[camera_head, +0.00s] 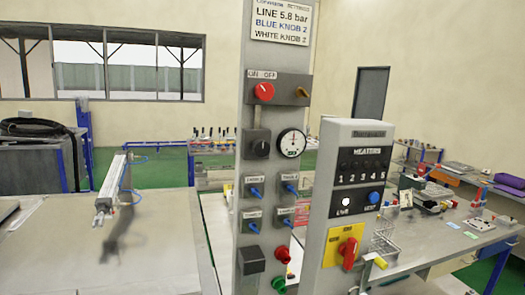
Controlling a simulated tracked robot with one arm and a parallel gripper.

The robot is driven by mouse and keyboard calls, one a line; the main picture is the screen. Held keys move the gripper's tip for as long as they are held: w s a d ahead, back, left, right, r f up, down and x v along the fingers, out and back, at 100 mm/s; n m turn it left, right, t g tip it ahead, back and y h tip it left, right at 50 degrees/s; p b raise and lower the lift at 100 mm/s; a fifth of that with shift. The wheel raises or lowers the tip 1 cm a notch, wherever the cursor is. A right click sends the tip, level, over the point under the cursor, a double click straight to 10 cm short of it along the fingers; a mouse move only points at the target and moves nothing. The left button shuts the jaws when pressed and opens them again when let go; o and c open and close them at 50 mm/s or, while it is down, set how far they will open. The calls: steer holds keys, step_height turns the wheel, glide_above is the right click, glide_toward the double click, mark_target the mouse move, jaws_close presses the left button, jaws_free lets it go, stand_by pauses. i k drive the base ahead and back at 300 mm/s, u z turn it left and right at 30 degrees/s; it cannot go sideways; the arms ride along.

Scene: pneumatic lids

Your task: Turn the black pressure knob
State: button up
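The black pressure knob (257,143) is on the front of a tall grey control column (252,95) in the middle of the view. It sits just left of a round white pressure gauge (291,143) and below a red knob (263,91). The knob is uncovered, and nothing touches it. Which way it is set cannot be read at this size. My gripper does not show in this view.
Below the knob are several blue knobs (255,192), a black square part (251,261), and red (282,254) and green (278,284) fittings. A grey box (350,200) stands close at the right. A table with a cylinder (106,200) is at the left.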

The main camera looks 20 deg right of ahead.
mark_target(260, 148)
steer(key=i, duration=0.95)
